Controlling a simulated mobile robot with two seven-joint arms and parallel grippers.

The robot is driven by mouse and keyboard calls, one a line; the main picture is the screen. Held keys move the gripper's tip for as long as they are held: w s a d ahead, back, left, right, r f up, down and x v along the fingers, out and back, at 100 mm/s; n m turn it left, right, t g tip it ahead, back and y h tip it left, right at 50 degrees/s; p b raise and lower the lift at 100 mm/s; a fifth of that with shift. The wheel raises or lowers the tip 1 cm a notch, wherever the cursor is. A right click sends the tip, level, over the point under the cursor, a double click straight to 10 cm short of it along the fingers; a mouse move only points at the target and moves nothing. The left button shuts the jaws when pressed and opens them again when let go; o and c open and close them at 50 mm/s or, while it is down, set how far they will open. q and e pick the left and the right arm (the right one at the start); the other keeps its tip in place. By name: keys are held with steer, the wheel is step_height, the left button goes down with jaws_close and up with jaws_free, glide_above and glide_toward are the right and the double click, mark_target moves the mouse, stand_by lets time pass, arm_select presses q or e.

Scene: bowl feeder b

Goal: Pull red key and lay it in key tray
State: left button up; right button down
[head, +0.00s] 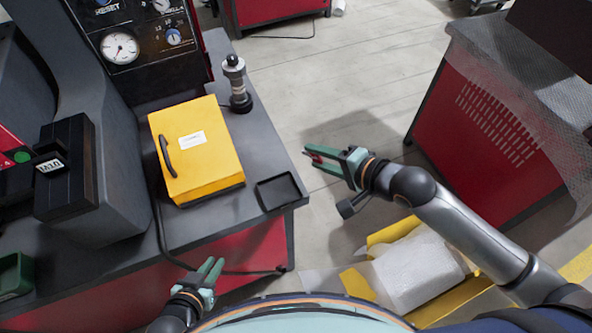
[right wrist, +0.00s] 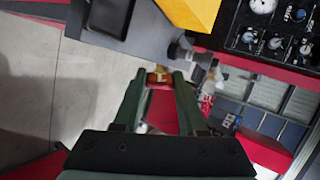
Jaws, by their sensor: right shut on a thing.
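My right gripper (head: 312,160) is shut on the red key (right wrist: 160,77), which shows as a small red piece between the fingertips in the right wrist view. It is held in the air, to the right of the bench edge in the head view. The key tray (head: 278,191), a small black shallow tray, lies at the near right corner of the bench and looks empty. It also shows at the top of the right wrist view (right wrist: 108,16). My left gripper (head: 212,267) is at the bottom of the head view, in front of the bench, empty, its fingers apart.
A yellow box (head: 197,148) with a black handle stands on the bench left of the tray. A grey and black cylinder (head: 236,85) stands behind it. A black cable (head: 157,215) runs down the bench. A red cabinet (head: 490,145) stands at the right.

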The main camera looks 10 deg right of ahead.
steer(key=a+f+n+g, duration=0.1)
steer(key=s+a+f+n+g, duration=0.1)
steer(key=a+g, duration=0.1)
steer(key=a+f+n+g, duration=0.1)
steer(key=a+n+g, duration=0.1)
steer(key=shift+s+a+f, duration=0.2)
steer(key=shift+s+f, duration=0.05)
steer(key=shift+s, duration=0.15)
step_height(320, 180, down, 4)
steer(key=b, duration=0.5)
steer(key=shift+f, duration=0.2)
steer(key=shift+f+b, duration=0.3)
steer(key=shift+f, duration=0.3)
